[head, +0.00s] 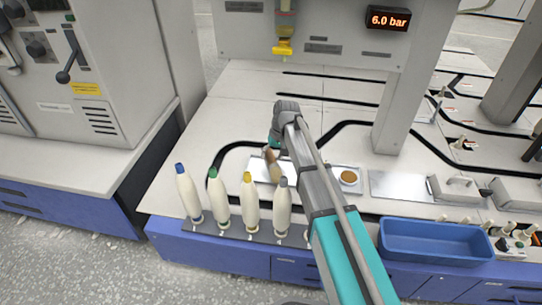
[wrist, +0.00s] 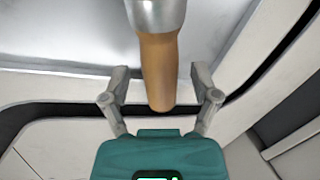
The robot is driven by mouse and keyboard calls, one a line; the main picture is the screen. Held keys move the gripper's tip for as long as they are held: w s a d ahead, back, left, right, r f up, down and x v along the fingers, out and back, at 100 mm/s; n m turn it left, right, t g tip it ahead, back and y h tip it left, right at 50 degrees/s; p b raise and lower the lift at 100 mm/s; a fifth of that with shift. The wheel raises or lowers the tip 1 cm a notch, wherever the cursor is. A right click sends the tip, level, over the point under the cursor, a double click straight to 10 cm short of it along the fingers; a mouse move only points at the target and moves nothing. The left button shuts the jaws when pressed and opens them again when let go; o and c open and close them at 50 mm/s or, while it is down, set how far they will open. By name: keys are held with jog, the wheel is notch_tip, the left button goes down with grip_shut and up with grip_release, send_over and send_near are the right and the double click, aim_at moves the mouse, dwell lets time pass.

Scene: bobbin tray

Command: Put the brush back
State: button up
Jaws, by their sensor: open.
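The brush (wrist: 158,75) has a tan wooden handle and a silver metal ferrule; its bristles are outside the wrist view. In the head view the brush (head: 274,171) shows as a small tan shape at a pale metal tray (head: 258,170), partly hidden by my arm. My gripper (wrist: 159,84) is open, with one finger on each side of the handle's end and a visible gap on both sides. In the head view my gripper (head: 270,150) is small and partly covered by my arm.
Several cream bobbins with coloured tips, one green (head: 218,200), stand along the front edge. A round dish with brown contents (head: 348,177) sits right of my arm. A blue bin (head: 433,241) is at front right. A grey post (head: 402,105) rises behind.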

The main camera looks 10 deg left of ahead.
jog(key=shift+r, duration=0.15)
jog(key=p+v, duration=1.1)
jog(key=v, duration=0.1)
jog(key=shift+p, duration=0.4)
dwell(0.3)
dwell(0.8)
jog(key=s+d+m+h, duration=0.1)
jog(key=s+d, duration=0.5)
jog(key=d, duration=0.4)
jog(key=s+d+m+t, duration=0.1)
jog(key=s+d+m, duration=0.1)
jog(key=s+d, duration=0.4)
jog(key=s+d+m+h, duration=0.1)
jog(key=s+d, duration=0.6)
jog(key=d, duration=0.8)
jog(key=shift+f+m+t+h, duration=0.3)
jog(key=shift+f+m, duration=0.1)
jog(key=shift+m, duration=0.2)
